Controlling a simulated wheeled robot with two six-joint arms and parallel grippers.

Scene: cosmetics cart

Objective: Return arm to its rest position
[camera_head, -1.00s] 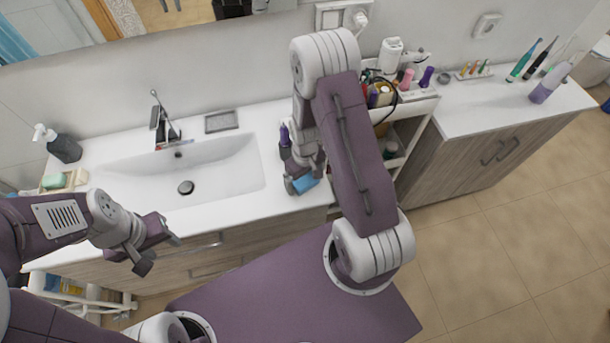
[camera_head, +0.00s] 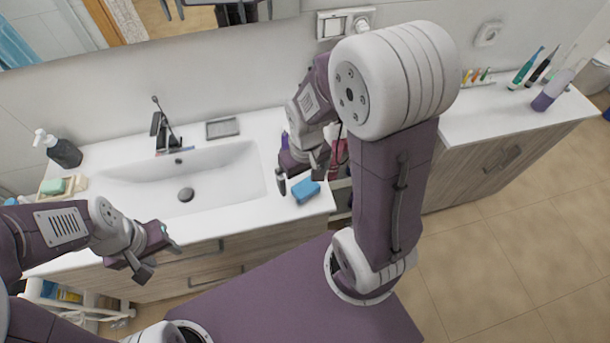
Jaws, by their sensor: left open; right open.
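My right gripper (camera_head: 299,180) is open and raised over the right end of the sink counter. A blue sponge-like block (camera_head: 306,191) lies on the counter at its front right corner, just below and right of the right gripper's fingers, apparently apart from them. A purple item (camera_head: 285,140) shows partly behind the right gripper. My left gripper (camera_head: 150,257) is open and empty, in front of the counter's left front edge. My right arm hides most of the cart behind it.
The sink (camera_head: 222,178) with its faucet (camera_head: 163,128) is left of the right gripper. A soap dispenser (camera_head: 64,152) and green soap (camera_head: 53,186) stand at the far left. Toothbrushes (camera_head: 525,66) and a purple-white bottle (camera_head: 551,91) stand on the right counter. Floor at right is clear.

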